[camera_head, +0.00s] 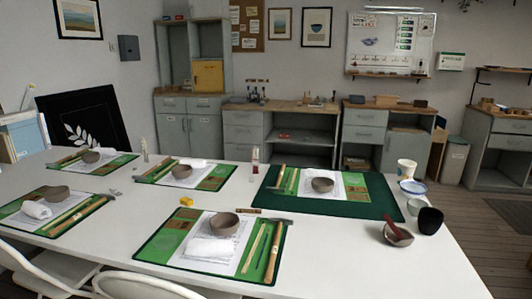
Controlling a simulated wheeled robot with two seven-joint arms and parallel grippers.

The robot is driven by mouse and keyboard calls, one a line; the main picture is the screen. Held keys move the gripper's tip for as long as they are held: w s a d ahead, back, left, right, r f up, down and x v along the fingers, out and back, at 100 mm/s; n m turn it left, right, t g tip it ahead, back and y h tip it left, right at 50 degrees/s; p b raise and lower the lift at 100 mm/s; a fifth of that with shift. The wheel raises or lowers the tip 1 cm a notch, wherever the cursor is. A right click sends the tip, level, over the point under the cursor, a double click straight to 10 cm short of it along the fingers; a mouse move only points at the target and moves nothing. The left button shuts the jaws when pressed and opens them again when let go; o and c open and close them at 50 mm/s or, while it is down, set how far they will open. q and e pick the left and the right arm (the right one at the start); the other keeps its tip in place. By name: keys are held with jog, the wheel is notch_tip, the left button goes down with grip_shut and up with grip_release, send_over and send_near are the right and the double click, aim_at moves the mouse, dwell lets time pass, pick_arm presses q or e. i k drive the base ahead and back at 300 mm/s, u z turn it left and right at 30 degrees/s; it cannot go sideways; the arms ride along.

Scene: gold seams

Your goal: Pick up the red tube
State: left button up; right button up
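A small slim tube with red on it (255,159) stands upright near the far edge of the long white table, about the middle of the picture. It is just left of the far-right green mat. It is too small to make out its cap or label. Neither of my grippers is in view, and nothing is seen touching the tube.
The white table (345,258) holds several green mats (375,208) with bowls, cloths and hammers. A pale tube (144,150) stands at the far left. A yellow block (186,201) lies mid-table. White chairs line the front.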

aim_at(255, 151)
jog(key=z, duration=2.3)
jog(key=i, duration=3.6)
jog(key=u, duration=2.15)
jog(key=i, duration=4.7)
jog(key=u, duration=1.95)
